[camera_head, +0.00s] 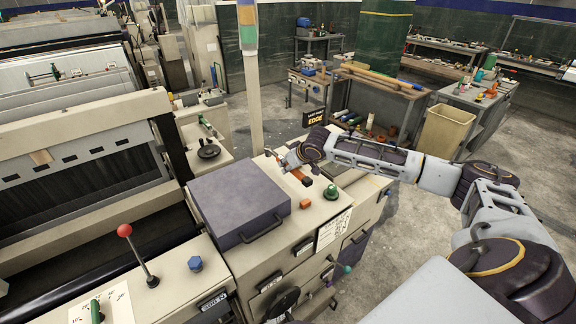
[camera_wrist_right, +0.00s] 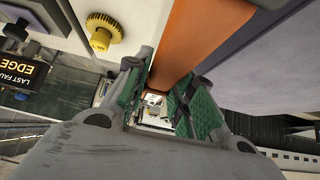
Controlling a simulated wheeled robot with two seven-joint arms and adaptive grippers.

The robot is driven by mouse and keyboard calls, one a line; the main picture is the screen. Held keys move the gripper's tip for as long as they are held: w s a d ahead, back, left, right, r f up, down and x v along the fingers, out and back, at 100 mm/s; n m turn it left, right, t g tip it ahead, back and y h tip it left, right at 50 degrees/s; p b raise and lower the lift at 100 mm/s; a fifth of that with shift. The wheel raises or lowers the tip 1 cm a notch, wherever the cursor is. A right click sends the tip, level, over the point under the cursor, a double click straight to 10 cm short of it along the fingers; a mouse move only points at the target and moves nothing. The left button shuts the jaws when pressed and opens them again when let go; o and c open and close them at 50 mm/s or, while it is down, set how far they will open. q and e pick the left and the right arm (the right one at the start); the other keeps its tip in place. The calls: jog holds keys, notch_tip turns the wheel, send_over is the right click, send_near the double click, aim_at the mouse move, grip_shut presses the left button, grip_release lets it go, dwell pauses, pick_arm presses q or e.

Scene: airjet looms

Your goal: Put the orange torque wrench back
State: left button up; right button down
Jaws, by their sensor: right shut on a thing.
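The orange torque wrench (camera_head: 300,177) shows as a short orange bar above the cream cabinet top in the head view. In the right wrist view the wrench (camera_wrist_right: 198,38) is a wide orange bar that runs up from between the green finger pads. My right gripper (camera_head: 287,161) is shut on it; its fingers (camera_wrist_right: 165,90) stand on either side of the bar in the wrist view. The arm and hand hide part of the wrench, and I cannot tell if it touches the cabinet. My left gripper is not in view.
The cream cabinet (camera_head: 265,262) carries a grey-purple lidded box (camera_head: 238,200), a small orange block (camera_head: 305,203) and a green knob (camera_head: 331,192). A post (camera_head: 252,90) rises behind. A red-knobbed lever (camera_head: 137,252) stands at left. Open floor (camera_head: 400,255) lies at right.

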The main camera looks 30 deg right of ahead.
jog(key=shift+w+r, duration=0.1)
dwell(0.4)
jog(key=shift+r+p, duration=0.1)
jog(key=shift+p, duration=0.35)
jog(key=shift+f+b, duration=0.9)
jog(key=shift+f, duration=2.6)
jog(key=shift+p, duration=0.55)
jog(key=shift+f, duration=1.05)
